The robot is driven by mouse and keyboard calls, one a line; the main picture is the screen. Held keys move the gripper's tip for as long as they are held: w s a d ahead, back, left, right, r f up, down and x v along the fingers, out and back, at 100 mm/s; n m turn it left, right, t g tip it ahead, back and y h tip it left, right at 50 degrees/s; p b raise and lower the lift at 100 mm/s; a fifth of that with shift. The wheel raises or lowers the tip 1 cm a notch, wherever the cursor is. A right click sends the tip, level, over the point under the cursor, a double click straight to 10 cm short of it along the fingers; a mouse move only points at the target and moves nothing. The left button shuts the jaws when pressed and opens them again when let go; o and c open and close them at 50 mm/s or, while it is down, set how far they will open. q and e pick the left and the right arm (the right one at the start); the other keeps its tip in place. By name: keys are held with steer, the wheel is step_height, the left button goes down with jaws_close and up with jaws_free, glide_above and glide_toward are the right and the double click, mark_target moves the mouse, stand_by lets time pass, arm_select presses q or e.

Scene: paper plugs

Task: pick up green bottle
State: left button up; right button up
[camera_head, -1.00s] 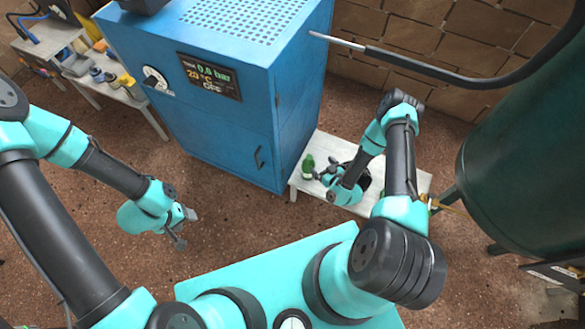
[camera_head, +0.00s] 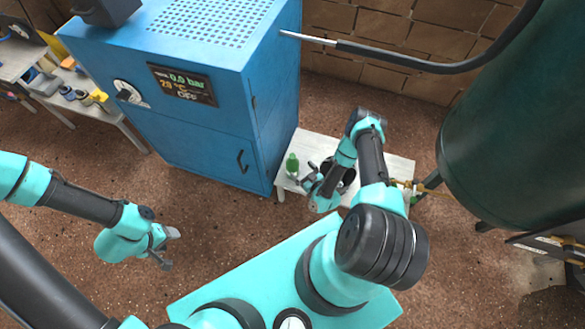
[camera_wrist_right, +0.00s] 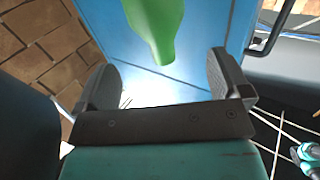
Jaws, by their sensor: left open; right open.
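A green bottle (camera_head: 292,165) stands upright on a small white table (camera_head: 398,168) beside the blue cabinet. My right gripper (camera_head: 306,176) is open just to the right of the bottle in the head view. In the right wrist view the bottle (camera_wrist_right: 158,28) shows ahead of the open, empty fingers (camera_wrist_right: 165,85), with its narrow end toward them. My left gripper (camera_head: 172,248) is open and empty above the brown floor, far from the bottle.
The blue cabinet (camera_head: 200,130) with a display stands directly left of the white table. A large dark green tank (camera_head: 515,130) is at the right, with a black hose (camera_head: 430,66) above. A bench with small items (camera_head: 85,95) is at the far left.

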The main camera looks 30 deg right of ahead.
mark_target(293, 163)
steer(key=f, duration=0.3)
steer(key=shift+w, duration=0.6)
steer(key=shift+a, duration=0.1)
steer(key=shift+w+a+f, duration=0.1)
steer(key=shift+w+a, duration=0.1)
steer(key=shift+w, duration=1.4)
steer(key=shift+w+a+f, duration=0.1)
steer(key=shift+w+a, duration=0.1)
steer(key=shift+w, duration=1.35)
steer(key=shift+r, duration=0.1)
steer(key=shift+c, duration=0.3)
steer(key=c, duration=0.9)
steer(key=shift+o, duration=0.2)
